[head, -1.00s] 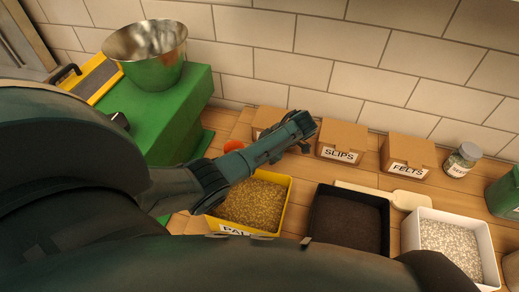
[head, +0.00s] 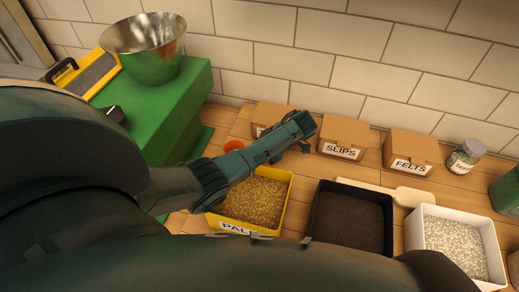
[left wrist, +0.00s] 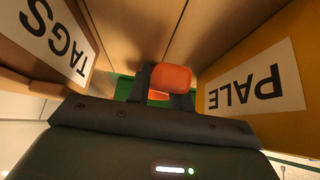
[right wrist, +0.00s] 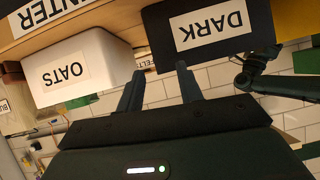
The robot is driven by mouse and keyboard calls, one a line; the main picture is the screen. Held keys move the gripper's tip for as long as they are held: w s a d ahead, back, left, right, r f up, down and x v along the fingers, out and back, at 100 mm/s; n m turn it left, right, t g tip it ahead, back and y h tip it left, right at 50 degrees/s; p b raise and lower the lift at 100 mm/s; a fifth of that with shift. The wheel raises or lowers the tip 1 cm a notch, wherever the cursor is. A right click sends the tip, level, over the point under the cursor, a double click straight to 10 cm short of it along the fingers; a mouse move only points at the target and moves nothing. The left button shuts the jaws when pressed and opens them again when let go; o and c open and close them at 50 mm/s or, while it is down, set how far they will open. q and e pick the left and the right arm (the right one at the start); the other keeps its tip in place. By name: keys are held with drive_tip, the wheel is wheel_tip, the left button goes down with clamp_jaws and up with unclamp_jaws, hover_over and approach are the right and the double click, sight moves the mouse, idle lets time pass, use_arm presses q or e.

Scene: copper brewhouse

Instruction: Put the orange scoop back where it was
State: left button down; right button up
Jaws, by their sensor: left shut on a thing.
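The orange scoop (left wrist: 172,78) sits between the dark fingers of my left gripper (left wrist: 165,86), which is shut on it. In the head view, a bit of the scoop (head: 233,145) shows behind my left forearm, which hides the left gripper's fingers. The scoop is between the TAGS box (left wrist: 58,38) and the yellow PALE bin (left wrist: 255,85), low over the wooden counter. I cannot tell whether it touches the counter. My right gripper (right wrist: 158,86) is open and empty in the right wrist view, near the DARK bin (right wrist: 210,25) and OATS bin (right wrist: 75,70).
A green stand (head: 170,110) with a metal bowl (head: 145,50) is at the left. The SLIPS box (head: 343,137), FELTS box (head: 410,152) and a jar (head: 465,158) line the tiled wall. A pale paddle (head: 410,196) lies behind the dark and white bins.

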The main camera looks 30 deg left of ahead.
use_arm(q)
drive_tip(key=shift+f, duration=0.4)
drive_tip(key=c, duration=1.2)
unclamp_jaws()
drive_tip(key=shift+o, duration=0.2)
drive_tip(key=p+v, duration=0.1)
drive_tip(key=v, duration=1.2)
